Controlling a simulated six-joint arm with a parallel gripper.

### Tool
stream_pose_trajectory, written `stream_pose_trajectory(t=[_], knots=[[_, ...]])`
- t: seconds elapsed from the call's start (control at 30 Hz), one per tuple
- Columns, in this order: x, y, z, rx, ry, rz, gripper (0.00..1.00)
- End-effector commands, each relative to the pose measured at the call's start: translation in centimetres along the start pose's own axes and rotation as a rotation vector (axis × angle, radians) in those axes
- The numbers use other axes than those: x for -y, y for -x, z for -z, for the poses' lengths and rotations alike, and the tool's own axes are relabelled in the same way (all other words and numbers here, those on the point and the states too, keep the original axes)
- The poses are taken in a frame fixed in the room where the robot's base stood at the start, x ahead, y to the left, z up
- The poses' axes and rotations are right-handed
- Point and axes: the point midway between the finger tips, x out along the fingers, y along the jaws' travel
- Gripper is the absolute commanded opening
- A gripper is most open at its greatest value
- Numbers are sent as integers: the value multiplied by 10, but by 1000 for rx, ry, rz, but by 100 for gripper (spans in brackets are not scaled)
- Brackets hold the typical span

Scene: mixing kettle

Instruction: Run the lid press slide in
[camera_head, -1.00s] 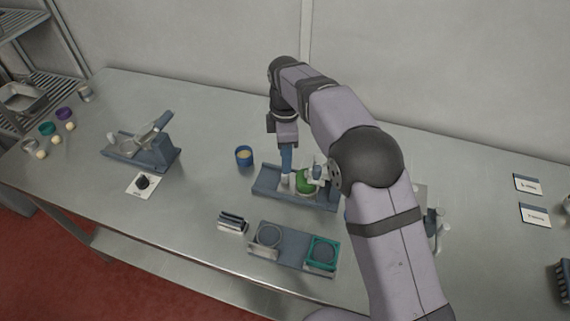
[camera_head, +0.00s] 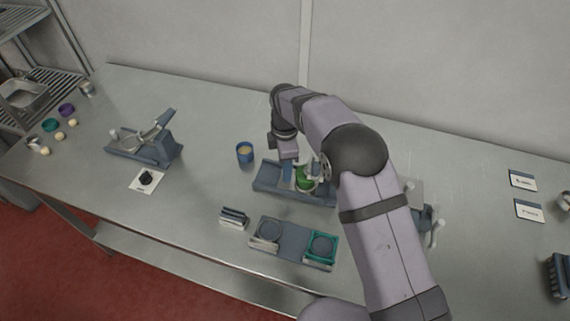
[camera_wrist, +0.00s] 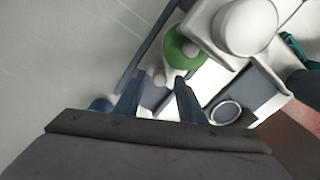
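The lid press appears to be the blue-grey base (camera_head: 266,184) near the table's middle, with a green round part (camera_head: 304,181) and pale fittings on it. In the wrist view the green part (camera_wrist: 180,48) lies just beyond my fingertips, beside a large white round head (camera_wrist: 245,27). My gripper (camera_head: 288,180) points down at the left part of this base. In the wrist view, my two blue fingers (camera_wrist: 163,78) stand apart with a small pale piece between or just behind their tips. I cannot tell whether they grip it. My arm hides the base's right end.
A blue cup (camera_head: 245,153) stands left of the base. In front are a small dark-and-pale block (camera_head: 233,217) and a two-place tray (camera_head: 292,243) with a teal frame (camera_head: 322,247). A lever device (camera_head: 150,145) stands at left. Bare table lies between it and the cup.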

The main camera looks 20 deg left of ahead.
Motion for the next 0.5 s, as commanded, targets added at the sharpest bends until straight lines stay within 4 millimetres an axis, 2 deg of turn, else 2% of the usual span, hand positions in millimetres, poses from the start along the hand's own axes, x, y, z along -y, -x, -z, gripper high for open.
stream_pose_trajectory(t=[0.37,0.5], knots=[[0,-6,0,0,0,-1,36],[0,-6,0,0,0,-1,5]])
